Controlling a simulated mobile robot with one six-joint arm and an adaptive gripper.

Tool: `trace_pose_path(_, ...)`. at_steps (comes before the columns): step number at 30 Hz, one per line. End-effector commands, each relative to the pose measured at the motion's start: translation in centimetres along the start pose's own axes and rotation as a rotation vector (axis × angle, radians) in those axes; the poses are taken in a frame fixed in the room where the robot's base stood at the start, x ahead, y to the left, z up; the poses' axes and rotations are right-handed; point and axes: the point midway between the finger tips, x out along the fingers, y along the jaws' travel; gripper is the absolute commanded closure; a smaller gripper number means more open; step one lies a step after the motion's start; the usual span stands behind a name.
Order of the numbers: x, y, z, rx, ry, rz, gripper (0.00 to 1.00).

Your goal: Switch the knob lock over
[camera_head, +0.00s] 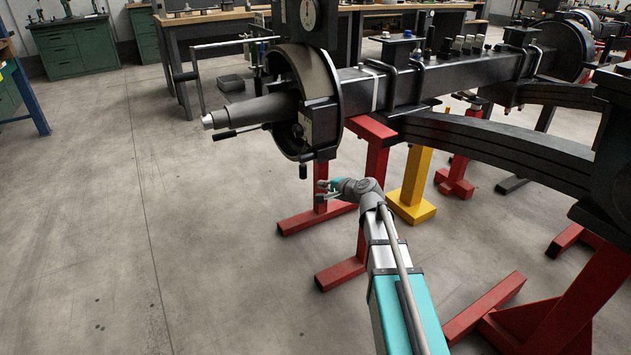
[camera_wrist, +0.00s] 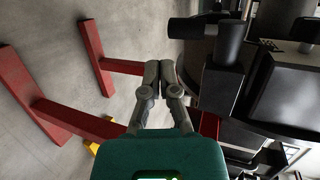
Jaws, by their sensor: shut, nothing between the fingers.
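A black axle assembly rests on stands in the head view, with a round hub (camera_head: 305,95) at its near end. A small dark knob (camera_head: 303,171) hangs under the hub, and a black-gripped lever (camera_head: 225,134) sticks out left. I cannot tell for certain which part is the knob lock. My gripper (camera_head: 323,190) is below and a little right of the hanging knob, apart from it. In the wrist view my gripper (camera_wrist: 166,70) has its fingers together and empty. A black cylindrical part (camera_wrist: 230,42) shows to their right there, not touching them.
Red stands (camera_head: 373,160) and a yellow stand (camera_head: 415,185) carry the axle close to my arm. Several small knobs and fittings (camera_head: 468,44) line the axle beam's top. The floor (camera_head: 110,220) at left is clear. Workbenches stand at the back.

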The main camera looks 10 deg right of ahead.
Motion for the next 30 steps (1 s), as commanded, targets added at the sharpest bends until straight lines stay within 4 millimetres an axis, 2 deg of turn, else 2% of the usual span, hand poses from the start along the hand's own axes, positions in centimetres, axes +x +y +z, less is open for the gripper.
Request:
trace_pose_path(3, -2.3, 0.9, 0.1, 0.001, 0.001, 0.000, 1.00)
trace_pose_path(12, -6.1, 2.3, 0.1, 0.000, -0.001, 0.000, 1.00)
trace_pose_path(18, -7.1, 2.6, 0.0, -0.001, -0.002, 0.000, 1.00)
trace_pose_path(30, -7.2, 2.7, 0.0, -0.001, -0.002, 0.001, 1.00)
